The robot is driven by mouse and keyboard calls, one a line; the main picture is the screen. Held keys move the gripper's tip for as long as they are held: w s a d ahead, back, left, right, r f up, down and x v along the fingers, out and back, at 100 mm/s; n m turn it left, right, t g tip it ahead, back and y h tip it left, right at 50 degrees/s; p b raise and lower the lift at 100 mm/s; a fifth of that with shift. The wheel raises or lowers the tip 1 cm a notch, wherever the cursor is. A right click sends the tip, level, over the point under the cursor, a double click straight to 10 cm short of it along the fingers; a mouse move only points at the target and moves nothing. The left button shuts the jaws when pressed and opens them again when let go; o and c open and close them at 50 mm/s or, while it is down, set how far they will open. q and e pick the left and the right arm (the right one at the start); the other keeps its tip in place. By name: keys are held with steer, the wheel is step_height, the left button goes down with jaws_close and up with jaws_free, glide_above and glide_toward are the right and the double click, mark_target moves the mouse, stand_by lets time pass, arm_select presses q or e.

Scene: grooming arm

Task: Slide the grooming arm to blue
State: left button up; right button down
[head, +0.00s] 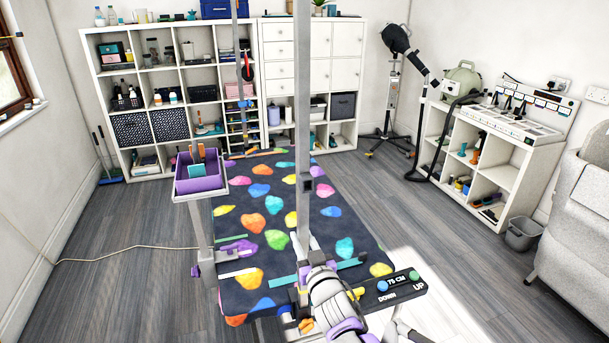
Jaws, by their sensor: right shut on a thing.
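The grooming table (283,220) has a dark top with multicoloured blotches. A tall grey grooming arm post (303,120) rises from its near part and leaves the top of the picture. A dark clamp (305,182) sits partway up it. A thinner post (240,95) with a red ring stands at the far end. My right gripper (306,268) is at the foot of the near post, shut on the grooming arm; my white and purple wrist hides much of the contact. Teal strips (284,281) lie beside the foot, and a small blue piece (285,309) shows below. My left gripper is not in view.
A purple tool bin (201,185) stands at the table's left edge. A height panel (392,287) with a blue and a green button is at the near right corner. White shelving (270,90), a dryer stand (391,90) and a grey armchair (572,215) surround clear floor.

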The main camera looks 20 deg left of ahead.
steer(key=shift+f, duration=0.1)
stand_by(0.3)
steer(key=shift+f+b, duration=1.65)
steer(key=shift+f, duration=0.35)
steer(key=shift+f+b, duration=1.65)
steer(key=shift+f, duration=0.35)
steer(key=shift+f+b, duration=1.55)
steer(key=shift+f, duration=0.45)
